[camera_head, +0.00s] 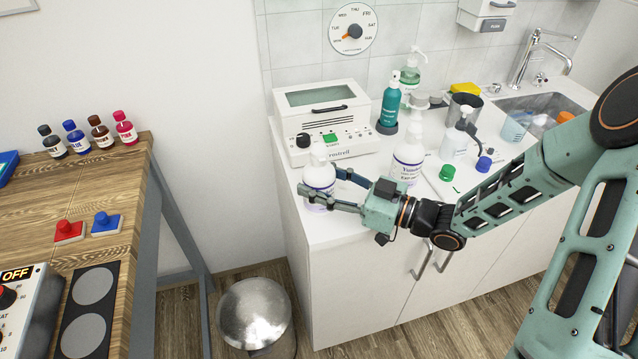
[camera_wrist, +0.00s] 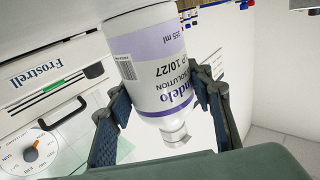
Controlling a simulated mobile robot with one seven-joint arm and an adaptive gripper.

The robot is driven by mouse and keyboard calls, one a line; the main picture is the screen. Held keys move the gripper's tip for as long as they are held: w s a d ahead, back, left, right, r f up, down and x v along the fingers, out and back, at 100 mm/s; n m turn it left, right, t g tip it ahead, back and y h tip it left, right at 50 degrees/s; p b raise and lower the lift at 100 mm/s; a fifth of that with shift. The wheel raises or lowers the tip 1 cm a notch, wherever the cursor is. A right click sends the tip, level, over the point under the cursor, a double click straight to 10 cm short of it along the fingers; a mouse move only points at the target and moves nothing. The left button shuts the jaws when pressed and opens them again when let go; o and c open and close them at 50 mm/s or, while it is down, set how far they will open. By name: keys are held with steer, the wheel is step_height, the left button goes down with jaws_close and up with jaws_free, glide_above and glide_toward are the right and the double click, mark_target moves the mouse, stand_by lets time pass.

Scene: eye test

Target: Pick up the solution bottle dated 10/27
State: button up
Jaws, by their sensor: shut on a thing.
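A white solution bottle (camera_wrist: 155,72) with a purple-banded label reading 10/27 is between my gripper's fingers in the wrist view. In the head view this bottle (camera_head: 319,173) is at the front left of the white counter (camera_head: 340,229). My gripper (camera_head: 323,183) is shut on it, with one finger on each side of its body. I cannot tell whether its base touches the counter. A second white bottle with a purple label (camera_head: 408,158) stands to the right of my gripper. Its date is too small to read.
A white Frostrell device (camera_head: 345,142) stands behind the held bottle. Teal (camera_head: 390,104) and green (camera_head: 411,75) pump bottles, another white bottle (camera_head: 454,141) and a green cap (camera_head: 447,173) are farther right. A metal bin (camera_head: 254,313) is on the floor, below left of the counter.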

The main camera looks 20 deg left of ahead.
mark_target(329, 171)
steer(key=shift+r, duration=0.2)
steer(key=shift+r, duration=0.2)
steer(key=r, duration=0.3)
steer(key=shift+s+d+r+p, duration=0.15)
steer(key=shift+s+p, duration=0.1)
steer(key=shift+p, duration=0.15)
steer(key=s+d+r+p, duration=0.5)
steer(key=s+r+p, duration=0.4)
steer(key=p, duration=0.7)
steer(key=s, duration=0.3)
steer(key=shift+d, duration=0.2)
steer(key=shift+s, duration=0.1)
